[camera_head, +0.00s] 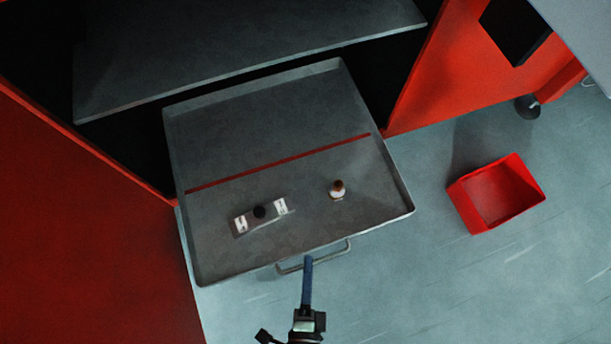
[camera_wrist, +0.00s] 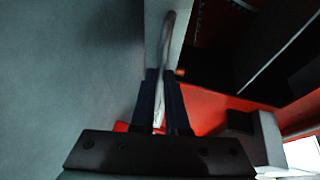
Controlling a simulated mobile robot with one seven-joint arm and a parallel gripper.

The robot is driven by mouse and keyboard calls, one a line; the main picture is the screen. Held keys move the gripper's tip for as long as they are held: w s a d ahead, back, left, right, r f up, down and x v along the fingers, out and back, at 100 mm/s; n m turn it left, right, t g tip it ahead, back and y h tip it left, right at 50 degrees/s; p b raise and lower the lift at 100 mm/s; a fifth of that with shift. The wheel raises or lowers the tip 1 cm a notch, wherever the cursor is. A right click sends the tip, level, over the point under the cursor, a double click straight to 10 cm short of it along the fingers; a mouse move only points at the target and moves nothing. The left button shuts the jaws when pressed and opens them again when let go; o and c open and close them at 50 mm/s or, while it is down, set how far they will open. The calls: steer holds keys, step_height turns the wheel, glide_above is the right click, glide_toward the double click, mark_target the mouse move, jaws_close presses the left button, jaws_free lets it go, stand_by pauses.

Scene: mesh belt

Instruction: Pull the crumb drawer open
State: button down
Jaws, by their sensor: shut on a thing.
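The crumb drawer (camera_head: 230,153) is a grey shallow tray with a low rim, standing well out of the red machine in the head view. A red line crosses its floor. Its wire handle (camera_head: 335,253) is on the front edge. My gripper (camera_head: 308,262) is at the handle, in front of the drawer. In the wrist view, the handle bar (camera_wrist: 164,60) runs between the two dark fingers of my gripper (camera_wrist: 160,95), which are shut on it.
A red open bin (camera_head: 497,195) stands on the floor to the right of the drawer. A red machine panel (camera_head: 90,215) is close on the left. A dark wheel (camera_head: 528,107) shows at upper right.

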steer(key=shift+a, duration=0.1)
steer(key=c, duration=1.2)
jaws_free()
steer(key=p+v, duration=0.4)
steer(key=v, duration=0.9)
